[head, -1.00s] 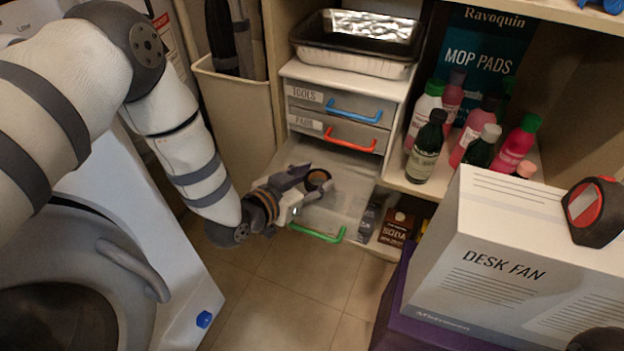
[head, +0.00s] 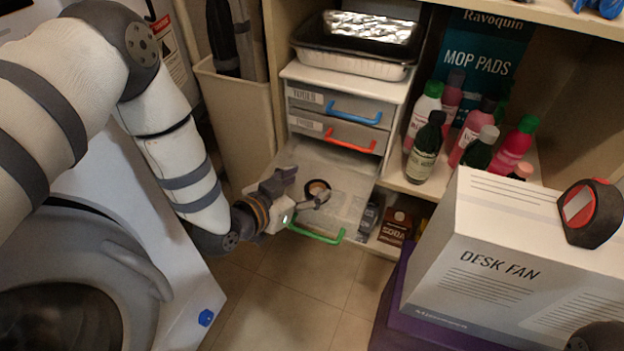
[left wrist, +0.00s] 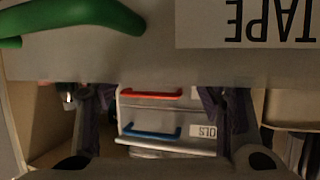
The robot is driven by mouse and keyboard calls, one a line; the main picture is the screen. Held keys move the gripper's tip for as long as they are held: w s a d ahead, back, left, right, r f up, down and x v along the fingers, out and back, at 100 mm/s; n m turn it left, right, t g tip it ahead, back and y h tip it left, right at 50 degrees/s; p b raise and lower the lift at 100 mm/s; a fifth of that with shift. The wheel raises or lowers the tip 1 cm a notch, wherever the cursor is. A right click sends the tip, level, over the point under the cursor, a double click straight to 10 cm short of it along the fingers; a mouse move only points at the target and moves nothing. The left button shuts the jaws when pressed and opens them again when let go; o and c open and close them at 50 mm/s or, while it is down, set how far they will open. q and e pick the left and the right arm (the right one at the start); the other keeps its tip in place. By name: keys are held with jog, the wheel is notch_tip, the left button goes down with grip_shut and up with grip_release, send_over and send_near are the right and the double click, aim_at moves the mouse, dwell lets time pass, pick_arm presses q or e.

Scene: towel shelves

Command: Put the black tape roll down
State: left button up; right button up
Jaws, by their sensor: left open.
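The black tape roll (head: 318,187), a dark ring with a tan inner core, lies in the open bottom drawer (head: 345,203) with the green handle (head: 316,236). My left gripper (head: 306,186) is open at the drawer's front left, its fingers spread about the roll; I cannot tell whether either touches it. In the left wrist view the two fingers (left wrist: 160,112) stand wide apart. That view shows the drawer front with an upside-down TAPE label (left wrist: 265,22), and the roll is hidden there.
Two shut drawers with a blue handle (head: 353,112) and a red handle (head: 349,141) sit above the open one. A washing machine (head: 150,265) is at the left. A desk fan box (head: 500,265) stands at the right, with a tape measure (head: 590,212) on top. Bottles fill the shelf.

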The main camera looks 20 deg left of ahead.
pick_arm(q)
jog(key=v, duration=0.2)
jog(key=p+v, duration=0.1)
jog(key=v, duration=0.2)
jog(key=shift+d+r, duration=0.15)
jog(key=shift+r, duration=0.1)
